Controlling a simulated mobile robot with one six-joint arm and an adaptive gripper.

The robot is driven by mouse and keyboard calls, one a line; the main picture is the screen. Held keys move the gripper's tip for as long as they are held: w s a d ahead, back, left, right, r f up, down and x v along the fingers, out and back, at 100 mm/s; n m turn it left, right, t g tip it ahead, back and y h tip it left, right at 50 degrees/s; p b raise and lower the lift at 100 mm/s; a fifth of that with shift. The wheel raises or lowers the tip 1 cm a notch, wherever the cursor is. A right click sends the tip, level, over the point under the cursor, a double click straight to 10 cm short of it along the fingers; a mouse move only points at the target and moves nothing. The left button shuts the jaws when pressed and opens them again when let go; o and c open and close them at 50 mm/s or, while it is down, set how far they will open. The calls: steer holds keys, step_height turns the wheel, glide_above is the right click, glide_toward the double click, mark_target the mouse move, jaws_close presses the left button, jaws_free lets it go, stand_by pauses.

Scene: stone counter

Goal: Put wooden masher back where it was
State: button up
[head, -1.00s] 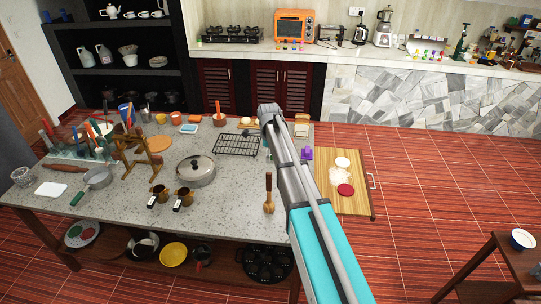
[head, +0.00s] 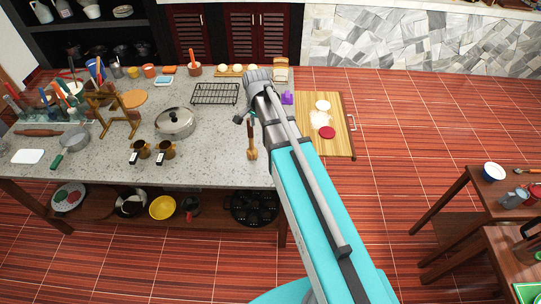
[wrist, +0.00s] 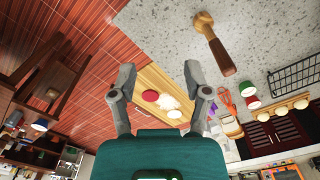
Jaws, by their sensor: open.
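The wooden masher (head: 252,146) lies on the grey stone counter (head: 215,150), near its front right part. It has a brown handle and a lighter wooden head. In the wrist view, the masher (wrist: 216,46) is at the upper right, beyond and to the right of my fingers. My gripper (wrist: 158,75) is open and empty, with its two grey fingers spread wide. In the head view, my arm reaches up over the counter's right end. Its wrist hides much of the gripper, and a dark finger part shows close to the handle end of the masher.
A wooden board (head: 335,90) with red and white round items extends at the counter's right end. A purple item (head: 287,97) and a black wire rack (head: 215,93) are near my arm.

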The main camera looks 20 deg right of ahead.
steer(key=s+n, duration=1)
steer(key=s, duration=0.4)
steer(key=shift+s+n, duration=0.25)
steer(key=shift+n, duration=0.15)
steer(key=shift+d, duration=0.1)
step_height(320, 180, down, 13)
steer(key=b, duration=1.3)
